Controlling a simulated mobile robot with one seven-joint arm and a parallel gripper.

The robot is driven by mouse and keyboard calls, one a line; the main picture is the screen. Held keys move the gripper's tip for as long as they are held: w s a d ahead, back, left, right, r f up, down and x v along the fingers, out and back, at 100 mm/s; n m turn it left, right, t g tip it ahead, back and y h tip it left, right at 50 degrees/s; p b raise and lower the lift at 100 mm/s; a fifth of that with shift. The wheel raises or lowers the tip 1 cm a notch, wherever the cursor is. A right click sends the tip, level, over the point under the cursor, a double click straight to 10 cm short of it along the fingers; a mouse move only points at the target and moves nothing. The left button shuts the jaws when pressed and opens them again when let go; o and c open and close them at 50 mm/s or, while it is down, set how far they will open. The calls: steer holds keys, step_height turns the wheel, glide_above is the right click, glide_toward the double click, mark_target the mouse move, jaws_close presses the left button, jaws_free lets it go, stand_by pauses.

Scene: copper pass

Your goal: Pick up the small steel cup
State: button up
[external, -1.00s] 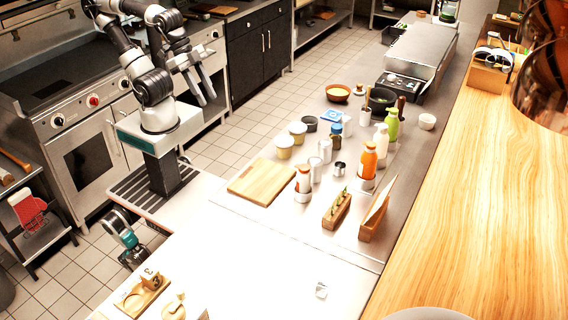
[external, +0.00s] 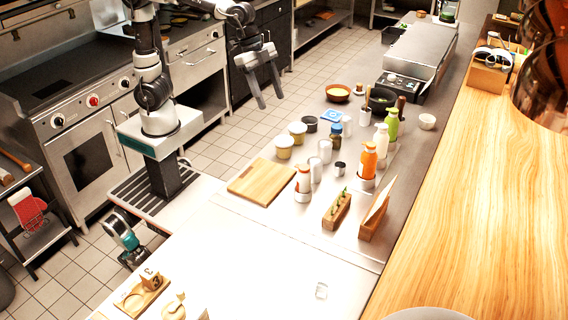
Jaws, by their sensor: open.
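A small steel cup (external: 340,169) stands on the steel counter (external: 232,222), right of the taller pale cylinders and left of the orange bottle (external: 368,160). My gripper (external: 271,103) is open and empty. It hangs in the air over the floor side, up and to the left of the cup in the picture, well apart from it. Nothing hides the cup.
Close around the cup are a white-and-orange bottle (external: 303,184), a pale cylinder (external: 325,151) and a wooden box with greenery (external: 336,211). A cutting board (external: 262,182) lies to the left. Tubs, bowls and more bottles stand behind. The front counter is mostly clear.

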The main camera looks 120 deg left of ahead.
steer(key=w+a+f, duration=0.5)
steer(key=w+a, duration=0.2)
steer(key=w, duration=0.1)
steer(key=m+h+b, duration=0.1)
steer(key=m, duration=0.1)
glide_above(342, 175)
steer(key=s+a, duration=0.2)
steer(key=s, duration=0.1)
step_height(342, 175, down, 18)
steer(key=shift+s+r, duration=0.15)
steer(key=shift+r, duration=0.05)
steer(key=shift+x, duration=2.75)
steer(key=shift+s, duration=0.15)
steer(key=shift+c, duration=0.5)
steer(key=c, duration=1)
